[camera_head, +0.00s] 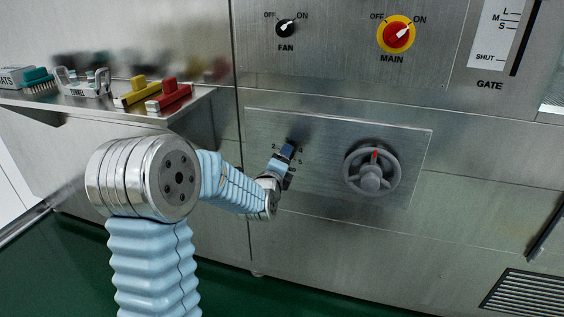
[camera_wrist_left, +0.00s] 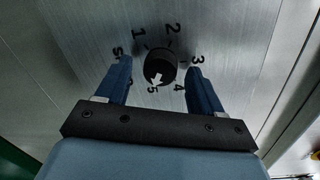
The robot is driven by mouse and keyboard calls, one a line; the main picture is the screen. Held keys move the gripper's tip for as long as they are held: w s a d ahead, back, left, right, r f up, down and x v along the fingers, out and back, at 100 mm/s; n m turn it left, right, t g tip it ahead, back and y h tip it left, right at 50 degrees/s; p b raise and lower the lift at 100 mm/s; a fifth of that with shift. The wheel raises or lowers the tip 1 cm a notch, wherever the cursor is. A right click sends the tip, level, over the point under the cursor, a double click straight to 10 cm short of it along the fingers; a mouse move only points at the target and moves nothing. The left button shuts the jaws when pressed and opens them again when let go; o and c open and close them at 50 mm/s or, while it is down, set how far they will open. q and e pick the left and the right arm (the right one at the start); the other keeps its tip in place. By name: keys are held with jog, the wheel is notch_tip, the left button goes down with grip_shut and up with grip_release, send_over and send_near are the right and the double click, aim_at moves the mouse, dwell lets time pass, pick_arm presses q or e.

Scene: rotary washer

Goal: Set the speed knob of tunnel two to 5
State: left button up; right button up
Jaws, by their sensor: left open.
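The speed knob (camera_wrist_left: 160,66) is round and black with a white arrow, on a brushed steel panel in the left wrist view. No tunnel label is readable there. My left gripper (camera_head: 287,151) is open. Its blue fingers stand on either side of the knob in the left wrist view, with visible gaps to it; I cannot tell how deep they reach. In the head view the gripper covers the knob, and only the marks 2, 4 and 5 show. My right gripper is out of view.
A grey handwheel (camera_head: 371,172) with a red mark sits right of the knob on the same plate. The fan switch (camera_head: 286,28) and red main switch (camera_head: 396,34) are above. A steel shelf (camera_head: 205,94) with several coloured items juts out at left.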

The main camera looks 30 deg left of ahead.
pick_arm(q)
jog(key=f+b+v, duration=0.1)
jog(key=v, duration=1.2)
jog(key=shift+s+r+b, duration=0.3)
jog(key=shift+s+r, duration=0.1)
jog(key=shift+r, duration=0.15)
jog(key=shift+d, duration=0.1)
